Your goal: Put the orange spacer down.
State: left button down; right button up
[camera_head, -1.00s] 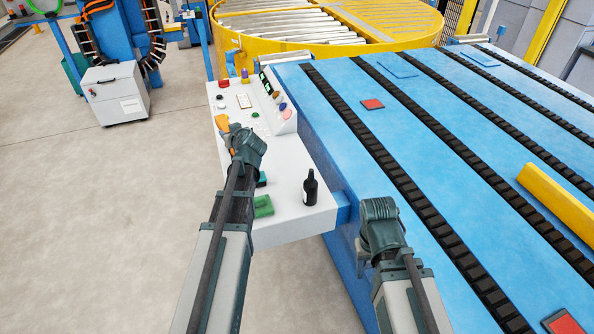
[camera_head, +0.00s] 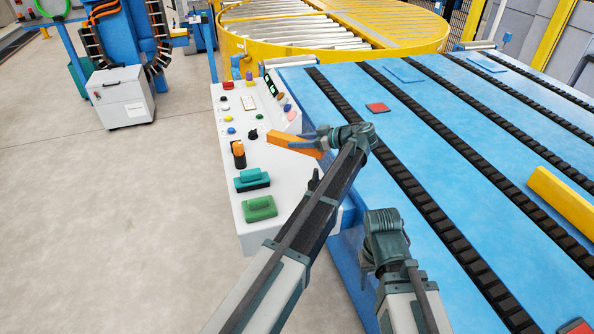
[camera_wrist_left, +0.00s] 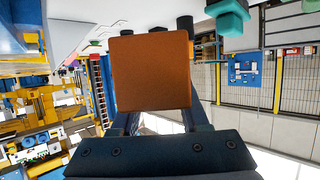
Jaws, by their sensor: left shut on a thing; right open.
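The orange spacer (camera_head: 292,143) is a long block above the white console (camera_head: 225,185). My left gripper (camera_head: 312,140) is shut on it and holds it near the console's right edge. In the left wrist view the spacer (camera_wrist_left: 150,73) shows as an orange square face between the fingers. I cannot tell from these views whether it touches the console. My right gripper (camera_head: 366,262) is at the front edge of the blue conveyor table, open and apart from the spacer; its fingers are mostly hidden.
On the console are a green block (camera_head: 260,208), a teal block (camera_head: 252,180), an orange-and-black thing (camera_head: 239,153) and several buttons. The dark bottle (camera_head: 314,180) is mostly hidden behind my left arm. The blue table (camera_head: 440,160) has dark chain tracks and a red pad (camera_head: 377,108).

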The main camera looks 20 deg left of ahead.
aim_at(299, 172)
pick_arm(q)
jog(key=shift+f+b, duration=4.85)
jog(key=shift+f, duration=0.2)
jog(key=shift+r, duration=0.15)
jog(key=shift+c, duration=2)
grip_release()
jog(key=shift+d+r+p, duration=0.15)
jog(key=shift+p, duration=0.15)
jog(key=p+v, duration=0.2)
jog(key=v, duration=0.4)
jog(key=shift+r, duration=0.15)
jog(key=shift+s+d+p, duration=0.1)
jog(key=shift+d+p, duration=0.2)
jog(key=shift+d, duration=0.15)
jog(key=shift+r, duration=0.1)
